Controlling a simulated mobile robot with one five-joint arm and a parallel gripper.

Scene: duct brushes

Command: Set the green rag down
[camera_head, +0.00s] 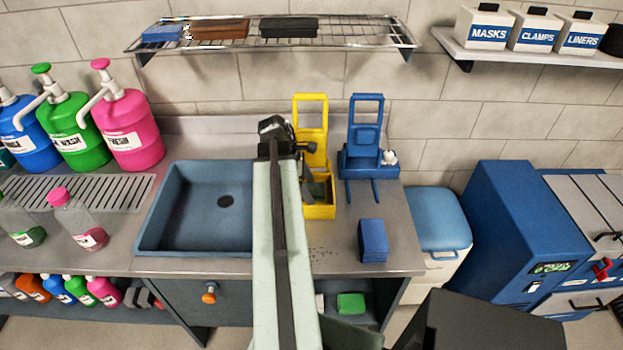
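A bright green, flat block (350,303), which looks like a folded rag, lies on the shelf under the counter, right of my arm. My gripper (285,138) is at the far end of my pale arm, above the back of the counter, between the blue sink and the yellow bucket. It looks dark and small, and its fingers cannot be made out clearly. No rag can be made out in it.
The blue sink (165,205) is left of my arm. A blue folded stack (373,241) stands at the counter's right front, with bare counter around it. A blue wringer (368,160) stands behind. A wire rack (345,33) hangs above; a blue-lidded cooler (440,222) stands right.

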